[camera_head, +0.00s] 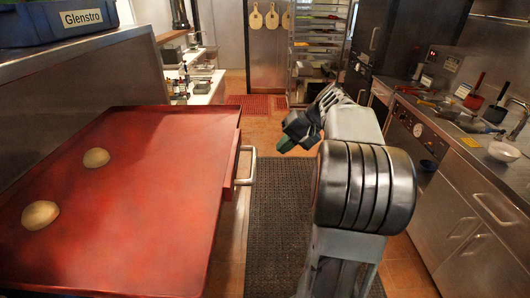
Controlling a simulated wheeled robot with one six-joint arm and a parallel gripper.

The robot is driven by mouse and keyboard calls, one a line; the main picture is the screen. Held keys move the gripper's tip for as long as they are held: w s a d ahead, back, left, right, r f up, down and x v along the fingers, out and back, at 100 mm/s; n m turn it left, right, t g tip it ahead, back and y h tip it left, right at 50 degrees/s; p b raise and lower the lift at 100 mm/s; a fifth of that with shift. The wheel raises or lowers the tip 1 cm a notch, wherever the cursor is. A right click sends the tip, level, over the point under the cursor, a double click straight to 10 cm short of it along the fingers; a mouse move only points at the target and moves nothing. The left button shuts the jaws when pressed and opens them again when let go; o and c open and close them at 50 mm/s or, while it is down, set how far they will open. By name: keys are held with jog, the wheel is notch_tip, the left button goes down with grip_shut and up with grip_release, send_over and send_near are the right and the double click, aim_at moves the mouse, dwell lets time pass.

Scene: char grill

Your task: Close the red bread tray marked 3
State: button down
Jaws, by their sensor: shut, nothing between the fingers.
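A large red unit (140,210) fills the left foreground, with two round buns on its flat top. On its right side a red front edge (235,165) with a pale metal handle (246,165) sticks out a little into the aisle. I see no number 3, and the front's face is turned away from this view. I cannot tell how far this tray is out. My gripper (285,144) is shut and empty. It is in the aisle, right of the handle and apart from it in the picture, pointing left.
A dark mat (278,210) covers the aisle floor. A steel counter (480,180) with pans and a bowl runs along the right. A blue crate (60,22) labelled Glenstro stands on a ledge at upper left. A tray rack (318,40) stands at the back.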

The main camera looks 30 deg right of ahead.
jog(key=shift+w+a+f+p, duration=0.15)
jog(key=shift+w+a+f, duration=0.3)
jog(key=shift+a, duration=0.35)
jog(key=shift+w+a+f+p, duration=0.1)
jog(key=shift+w+a+f, duration=0.3)
jog(key=shift+a, duration=0.35)
jog(key=shift+w+a+f+p, duration=0.15)
jog(key=shift+w+a+f, duration=0.25)
jog(key=shift+a, duration=0.4)
jog(key=shift+w+a, duration=0.1)
